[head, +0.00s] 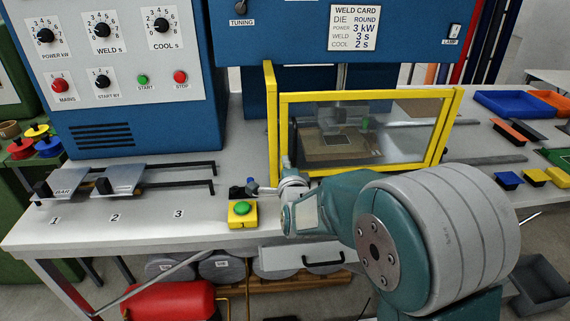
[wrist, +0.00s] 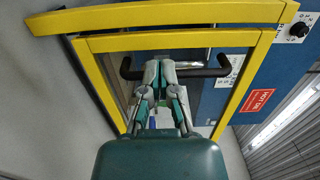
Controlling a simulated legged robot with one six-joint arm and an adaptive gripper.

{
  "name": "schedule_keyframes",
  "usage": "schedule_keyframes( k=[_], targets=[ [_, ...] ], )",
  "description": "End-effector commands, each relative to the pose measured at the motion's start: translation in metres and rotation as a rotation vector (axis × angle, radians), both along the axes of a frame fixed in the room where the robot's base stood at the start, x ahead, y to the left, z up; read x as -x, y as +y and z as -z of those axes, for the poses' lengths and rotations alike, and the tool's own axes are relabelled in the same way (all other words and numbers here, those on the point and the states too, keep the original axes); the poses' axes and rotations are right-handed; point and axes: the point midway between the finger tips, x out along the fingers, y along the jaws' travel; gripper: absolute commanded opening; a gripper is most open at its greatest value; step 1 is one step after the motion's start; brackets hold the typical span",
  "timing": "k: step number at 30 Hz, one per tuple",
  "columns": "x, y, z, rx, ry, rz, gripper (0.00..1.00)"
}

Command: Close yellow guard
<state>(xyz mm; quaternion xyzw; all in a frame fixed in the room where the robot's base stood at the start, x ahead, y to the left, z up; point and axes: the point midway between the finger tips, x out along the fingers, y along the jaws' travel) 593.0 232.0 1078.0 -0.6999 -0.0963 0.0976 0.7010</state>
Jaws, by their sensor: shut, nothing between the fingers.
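The yellow guard (head: 370,95), a yellow frame around a clear panel, stands at the front of the welder in the head view. A taller yellow upright (head: 271,120) stands at its left edge. In the wrist view the guard's yellow frame (wrist: 180,40) lies under a second yellow bar (wrist: 160,15), set at a slight angle to it. A dark bar handle (wrist: 205,72) passes behind my gripper (wrist: 158,66). My gripper is shut and empty; I cannot tell whether it touches the handle.
A yellow box with a green button (head: 242,210) sits at the bench's front edge, close to my gripper. Sliding bar stops (head: 120,180) lie on the left. Blue (head: 515,103) and orange trays stand at the right.

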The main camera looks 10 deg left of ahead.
Motion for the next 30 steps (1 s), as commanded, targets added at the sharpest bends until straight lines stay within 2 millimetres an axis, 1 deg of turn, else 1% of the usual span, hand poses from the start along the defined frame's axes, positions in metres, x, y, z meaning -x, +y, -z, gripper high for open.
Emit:
schedule_keyframes(
  k=[1, 11, 15, 19, 24, 27, 30],
  targets=[
    [0.006, 0.0, 0.0, 0.001, 0.001, -0.001, 0.0],
    [0.045, -0.008, 0.0, 0.002, -0.001, -0.002, 0.0],
    [0.069, -0.015, 0.0, 0.001, 0.001, -0.002, 0.0],
    [0.087, -0.02, -0.001, 0.0, 0.0, -0.003, 0.0],
    [0.097, -0.022, 0.0, 0.001, 0.0, -0.001, 0.0],
    [0.098, -0.022, 0.0, 0.004, 0.001, 0.0, 0.0],
    [0.098, -0.028, -0.004, 0.047, 0.016, 0.0, 0.0]
  ],
)
